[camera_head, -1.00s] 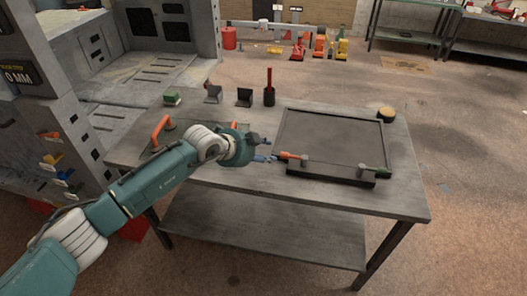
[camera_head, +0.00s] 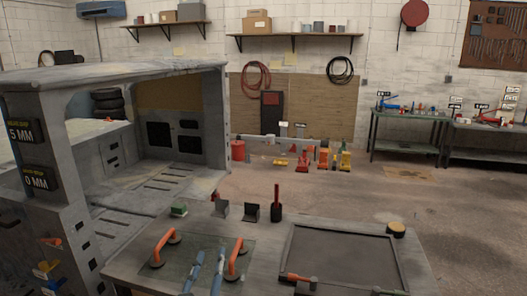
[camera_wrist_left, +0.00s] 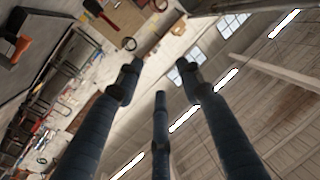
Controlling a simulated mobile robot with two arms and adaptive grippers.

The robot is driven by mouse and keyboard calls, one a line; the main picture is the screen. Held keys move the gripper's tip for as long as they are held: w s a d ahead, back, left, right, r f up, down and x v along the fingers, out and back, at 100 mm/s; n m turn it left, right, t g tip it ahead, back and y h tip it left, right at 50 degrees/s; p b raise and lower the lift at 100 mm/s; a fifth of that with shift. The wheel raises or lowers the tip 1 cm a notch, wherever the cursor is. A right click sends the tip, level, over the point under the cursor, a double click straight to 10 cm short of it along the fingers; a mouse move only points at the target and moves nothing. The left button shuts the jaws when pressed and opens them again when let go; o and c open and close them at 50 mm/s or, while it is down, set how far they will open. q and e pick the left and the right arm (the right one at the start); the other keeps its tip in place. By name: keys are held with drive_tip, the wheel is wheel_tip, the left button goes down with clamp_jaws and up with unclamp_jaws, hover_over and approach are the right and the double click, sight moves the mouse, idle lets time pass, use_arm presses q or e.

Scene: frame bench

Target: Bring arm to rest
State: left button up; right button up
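My left gripper (camera_head: 208,262) shows at the bottom edge of the head view, its blue fingers pointing up in front of the bench (camera_head: 120,262). In the left wrist view its dark fingers (camera_wrist_left: 158,80) are spread apart with nothing between them. They point toward the wall and ceiling. The rest of the left arm is below the head view. My right gripper is in neither view.
On the bench lie a glass pane (camera_head: 205,252) with two orange handles (camera_head: 161,247) and a dark framed panel (camera_head: 345,258). A red-handled tool in a black cup (camera_head: 277,205) stands behind. A large grey machine (camera_head: 190,110) stands at left.

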use_arm(q)
drive_tip(key=s+a+f+n+g+y, duration=0.3)
drive_tip(key=s+a+f+g, duration=0.3)
drive_tip(key=f, duration=0.4)
drive_tip(key=s+a+f+m+g+h, duration=0.1)
drive_tip(key=s+f+g, duration=0.5)
drive_tip(key=s, duration=0.8)
drive_tip(key=s+a+f+m+g+h, duration=0.1)
drive_tip(key=s+f+g+h, duration=0.15)
drive_tip(key=s+f, duration=0.85)
drive_tip(key=s+f+g+b, duration=0.2)
drive_tip(key=s+f+b, duration=0.1)
drive_tip(key=f, duration=2.2)
drive_tip(key=s+a+f+g+b, duration=0.1)
drive_tip(key=s+a+f+b, duration=0.2)
drive_tip(key=s+f, duration=1.5)
wheel_tip(320, 180, down, 3)
drive_tip(key=shift+s+r+m+y, duration=0.2)
drive_tip(key=shift+m+y, duration=0.1)
drive_tip(key=shift+y, duration=0.15)
